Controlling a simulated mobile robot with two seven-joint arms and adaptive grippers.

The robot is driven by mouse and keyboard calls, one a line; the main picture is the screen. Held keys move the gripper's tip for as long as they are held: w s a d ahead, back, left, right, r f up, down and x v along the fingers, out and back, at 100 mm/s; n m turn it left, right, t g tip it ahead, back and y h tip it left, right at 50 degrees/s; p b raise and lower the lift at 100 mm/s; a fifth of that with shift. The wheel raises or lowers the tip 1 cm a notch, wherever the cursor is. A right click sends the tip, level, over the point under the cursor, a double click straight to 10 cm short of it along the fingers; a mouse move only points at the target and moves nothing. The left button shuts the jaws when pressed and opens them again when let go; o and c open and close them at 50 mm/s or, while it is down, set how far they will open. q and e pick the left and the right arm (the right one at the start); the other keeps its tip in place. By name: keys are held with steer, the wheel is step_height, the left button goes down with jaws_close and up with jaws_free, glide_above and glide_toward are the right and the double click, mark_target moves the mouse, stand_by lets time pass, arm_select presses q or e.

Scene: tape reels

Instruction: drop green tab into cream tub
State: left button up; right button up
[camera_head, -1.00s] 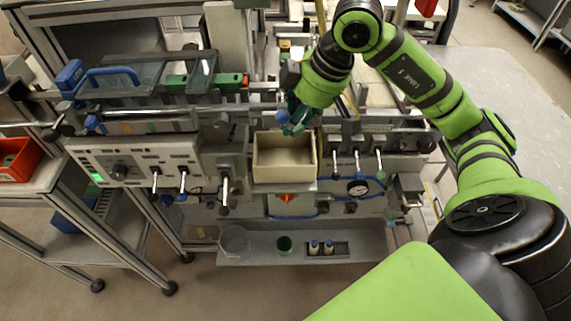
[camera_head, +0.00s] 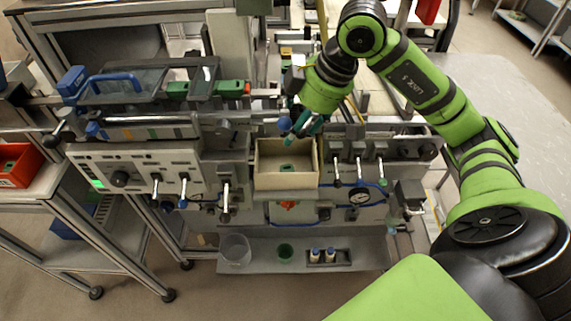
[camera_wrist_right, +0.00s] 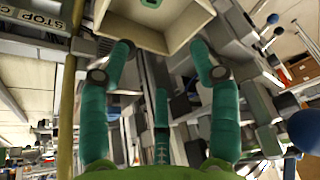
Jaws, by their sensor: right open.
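The cream tub (camera_head: 262,178) is an open box at the front middle of the machine. It also shows at the top of the right wrist view (camera_wrist_right: 128,30). The small green tab (camera_head: 287,167) lies inside it on the floor, and the wrist view shows it at the top edge (camera_wrist_right: 151,3). My right gripper (camera_head: 293,131), with teal fingers, is above the tub's back edge. In the wrist view its fingers (camera_wrist_right: 160,55) are spread with nothing between them. My left gripper is out of view.
Valves and levers (camera_head: 358,165) flank the tub on the right, and a control panel (camera_head: 135,165) stands on the left. A red bin (camera_head: 20,165) is at far left.

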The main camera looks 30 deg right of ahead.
steer(key=v, duration=1)
steer(key=shift+s+r, duration=0.15)
steer(key=shift+r, duration=0.2)
steer(key=shift+d, duration=0.1)
